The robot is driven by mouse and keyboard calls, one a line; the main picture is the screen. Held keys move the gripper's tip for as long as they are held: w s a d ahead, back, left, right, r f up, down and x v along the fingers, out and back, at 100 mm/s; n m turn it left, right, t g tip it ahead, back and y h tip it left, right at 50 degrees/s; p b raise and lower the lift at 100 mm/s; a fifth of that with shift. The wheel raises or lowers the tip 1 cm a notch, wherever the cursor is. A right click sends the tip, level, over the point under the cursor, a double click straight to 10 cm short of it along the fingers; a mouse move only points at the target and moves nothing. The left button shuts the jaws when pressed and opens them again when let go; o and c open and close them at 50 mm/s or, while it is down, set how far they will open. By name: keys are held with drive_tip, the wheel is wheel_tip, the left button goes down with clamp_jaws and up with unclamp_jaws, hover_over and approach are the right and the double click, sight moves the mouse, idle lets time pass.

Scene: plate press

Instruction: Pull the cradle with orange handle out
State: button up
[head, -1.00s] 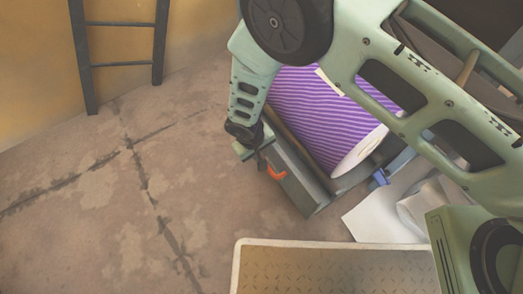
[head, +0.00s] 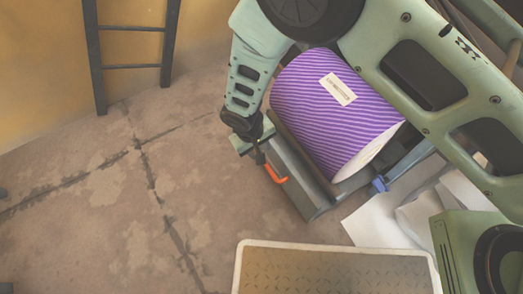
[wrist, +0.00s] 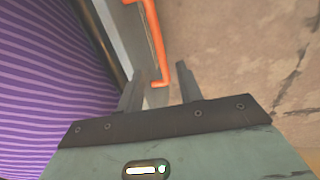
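The cradle (head: 312,200) is a long grey frame low on the floor, holding a purple striped roll (head: 325,105). Its orange handle (head: 276,174) is on the outer front face. In the wrist view the orange handle (wrist: 155,40) runs up from between my fingertips, its near bent end lying in the gap. My gripper (head: 259,152) is just beyond the handle's far end in the head view, partly hidden by my wrist. In the wrist view my gripper (wrist: 158,76) has its fingers apart on either side of the handle's line, with no clear contact.
A rimmed metal plate (head: 335,275) lies at the front. White sheets (head: 400,215) and a blue part (head: 379,184) are right of the cradle. A dark ladder (head: 132,45) leans at the back left wall. The floor left of the cradle is clear.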

wheel_tip(320, 180, up, 9)
drive_tip(key=s+a+p, duration=0.1)
drive_tip(key=p, duration=0.2)
drive_tip(key=shift+a+r, duration=0.2)
drive_tip(key=shift+a, duration=0.05)
drive_tip(key=s+d+r+g+y, duration=0.1)
drive_tip(key=s+d+r, duration=0.3)
drive_tip(key=r, duration=0.6)
drive_tip(key=s+d+r+g+y, duration=0.1)
drive_tip(key=d+r, duration=0.4)
drive_tip(key=r, duration=0.5)
drive_tip(key=s+d+r, duration=0.7)
drive_tip(key=s+d, duration=0.3)
drive_tip(key=d, duration=0.1)
wheel_tip(320, 180, up, 36)
drive_tip(key=p, duration=3.6)
drive_tip(key=shift+w+r+t, duration=0.2)
drive_tip(key=shift+r+t, duration=0.05)
drive_tip(key=shift+t, duration=0.15)
drive_tip(key=shift+f, duration=0.1)
